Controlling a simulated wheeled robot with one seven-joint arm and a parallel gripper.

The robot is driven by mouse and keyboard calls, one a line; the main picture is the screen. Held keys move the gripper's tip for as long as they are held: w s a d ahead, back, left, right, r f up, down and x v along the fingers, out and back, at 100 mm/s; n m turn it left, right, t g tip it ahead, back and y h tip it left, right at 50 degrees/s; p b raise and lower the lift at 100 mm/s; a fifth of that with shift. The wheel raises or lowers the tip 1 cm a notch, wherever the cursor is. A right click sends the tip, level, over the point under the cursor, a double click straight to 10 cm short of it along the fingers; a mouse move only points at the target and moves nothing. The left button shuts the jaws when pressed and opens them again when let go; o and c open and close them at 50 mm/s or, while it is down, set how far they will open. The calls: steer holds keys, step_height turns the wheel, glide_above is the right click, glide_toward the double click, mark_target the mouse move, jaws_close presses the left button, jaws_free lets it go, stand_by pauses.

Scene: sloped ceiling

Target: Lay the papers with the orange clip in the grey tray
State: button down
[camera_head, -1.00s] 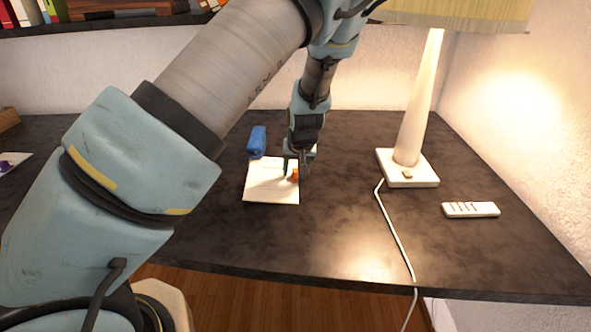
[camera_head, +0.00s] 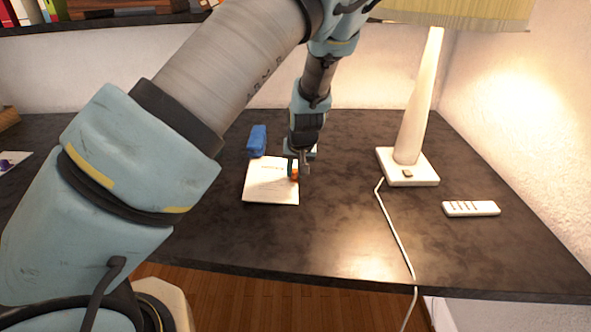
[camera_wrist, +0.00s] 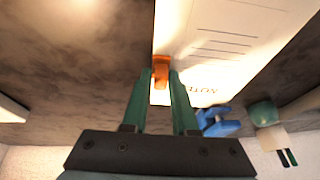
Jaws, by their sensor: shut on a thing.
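The papers (camera_head: 270,186) lie on the dark desk as a white printed stack with an orange clip (camera_head: 294,174) on their right edge. In the wrist view the papers (camera_wrist: 235,40) fill the upper right, and the orange clip (camera_wrist: 161,70) sits between the fingertips. My gripper (camera_head: 299,170) is at the right edge of the papers, shut on the orange clip; its green fingers (camera_wrist: 161,78) show on both sides of it. The papers look flat on or very close to the desk; I cannot tell if they are lifted. I cannot make out the grey tray in either view.
A blue object (camera_head: 257,141) stands just behind the papers. A lamp (camera_head: 415,110) with a cord (camera_head: 397,235) and a white remote (camera_head: 471,209) are to the right. The front middle of the desk (camera_head: 345,235) is clear. My arm covers much of the left.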

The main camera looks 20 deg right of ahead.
mark_target(295, 192)
steer(key=shift+s+a, duration=0.45)
steer(key=shift+s, duration=0.55)
steer(key=shift+s+a, duration=0.45)
steer(key=shift+s, duration=0.5)
steer(key=shift+s+a, duration=0.45)
steer(key=shift+s, duration=0.55)
steer(key=c, duration=0.6)
jaws_free()
steer(key=shift+r, duration=0.1)
steer(key=d+p+v, duration=0.1)
steer(key=p+v, duration=0.1)
steer(key=v, duration=0.9)
steer(key=a+r+n+g, duration=0.1)
steer(key=a+r+n, duration=0.1)
steer(key=a, duration=1.5)
steer(key=a+r+n+g, duration=0.1)
steer(key=a+r, duration=0.3)
steer(key=a, duration=1.3)
steer(key=shift+r+n+g+y, duration=0.2)
steer(key=shift+n+g+y, duration=0.1)
steer(key=shift+n+g, duration=0.15)
